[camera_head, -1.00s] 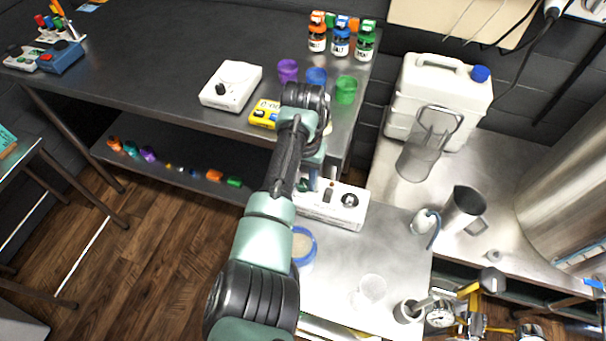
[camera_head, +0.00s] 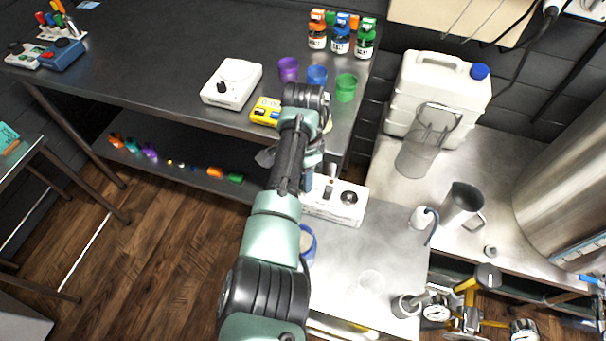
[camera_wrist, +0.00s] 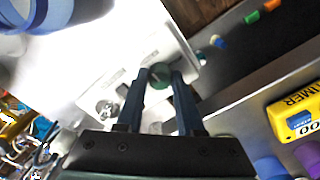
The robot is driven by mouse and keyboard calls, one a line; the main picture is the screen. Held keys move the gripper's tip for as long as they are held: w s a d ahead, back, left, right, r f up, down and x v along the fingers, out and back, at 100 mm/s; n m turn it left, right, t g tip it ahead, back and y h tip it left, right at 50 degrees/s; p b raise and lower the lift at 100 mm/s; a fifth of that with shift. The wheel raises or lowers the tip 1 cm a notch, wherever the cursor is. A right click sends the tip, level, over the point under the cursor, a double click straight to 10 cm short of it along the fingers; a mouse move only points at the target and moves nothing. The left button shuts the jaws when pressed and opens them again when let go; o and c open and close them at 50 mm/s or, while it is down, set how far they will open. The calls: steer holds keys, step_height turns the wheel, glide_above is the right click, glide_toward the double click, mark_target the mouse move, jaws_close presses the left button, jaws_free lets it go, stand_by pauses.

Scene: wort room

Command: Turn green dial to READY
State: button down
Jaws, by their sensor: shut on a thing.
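A white control box (camera_head: 335,203) stands on the metal bench, partly hidden by my arm in the head view. It also shows in the wrist view (camera_wrist: 145,38). In the wrist view the green dial (camera_wrist: 160,69) sits on the box between my two blue fingertips. My gripper (camera_wrist: 162,74) is shut on the dial, fingers on either side. A second, silvery dial (camera_wrist: 108,108) is on the same box, left of my fingers. My fingers partly cover the green dial. I cannot read its pointer or any READY mark.
A yellow timer (camera_head: 265,111), a white hotplate-like device (camera_head: 232,82) and coloured cups are on the dark table beside my arm. A blue-rimmed dish (camera_head: 308,243) is close to my arm.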

steer(key=shift+w+r, duration=0.1)
stand_by(0.3)
steer(key=c, duration=0.5)
jaws_free()
steer(key=shift+c, duration=0.2)
step_height(320, 180, up, 13)
steer(key=shift+d, duration=0.1)
stand_by(0.3)
